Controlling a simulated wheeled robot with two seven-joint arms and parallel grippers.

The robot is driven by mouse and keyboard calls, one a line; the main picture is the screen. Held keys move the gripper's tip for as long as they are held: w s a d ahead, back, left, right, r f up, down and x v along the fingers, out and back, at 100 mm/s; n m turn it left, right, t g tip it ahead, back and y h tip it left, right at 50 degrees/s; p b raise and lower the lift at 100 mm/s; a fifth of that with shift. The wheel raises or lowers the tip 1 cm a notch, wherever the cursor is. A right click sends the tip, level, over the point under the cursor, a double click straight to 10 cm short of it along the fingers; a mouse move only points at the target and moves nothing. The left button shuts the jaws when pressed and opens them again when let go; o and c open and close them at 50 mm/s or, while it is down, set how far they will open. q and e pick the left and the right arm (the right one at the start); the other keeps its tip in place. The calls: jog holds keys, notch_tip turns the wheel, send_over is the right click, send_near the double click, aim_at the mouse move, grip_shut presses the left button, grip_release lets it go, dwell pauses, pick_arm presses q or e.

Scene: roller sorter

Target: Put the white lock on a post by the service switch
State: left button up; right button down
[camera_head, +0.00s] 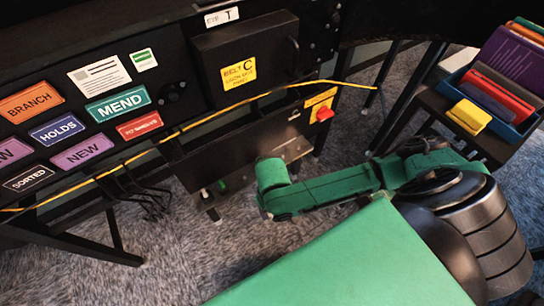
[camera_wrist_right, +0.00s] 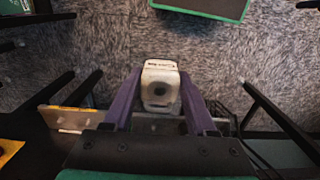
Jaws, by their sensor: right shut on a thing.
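My right gripper (camera_wrist_right: 160,76) has its two purple fingers shut on the white lock (camera_wrist_right: 160,88), one finger on each side. The lock's face shows a dark round spot. In the head view my green right arm reaches in from the right, with its wrist end low in front of the dark panel. The fingers and the lock cannot be made out there. The red service switch (camera_head: 323,114) sits on a yellow plate, up and right of the wrist end. I cannot clearly make out a post beside it. My left gripper is not in view.
A yellow cable (camera_head: 215,118) runs across the panel front. A small low shelf (camera_head: 213,212) holds pieces with white and green tops. A blue bin (camera_head: 450,88) with folders stands at the right. Dark table legs stand around, with carpet between them.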

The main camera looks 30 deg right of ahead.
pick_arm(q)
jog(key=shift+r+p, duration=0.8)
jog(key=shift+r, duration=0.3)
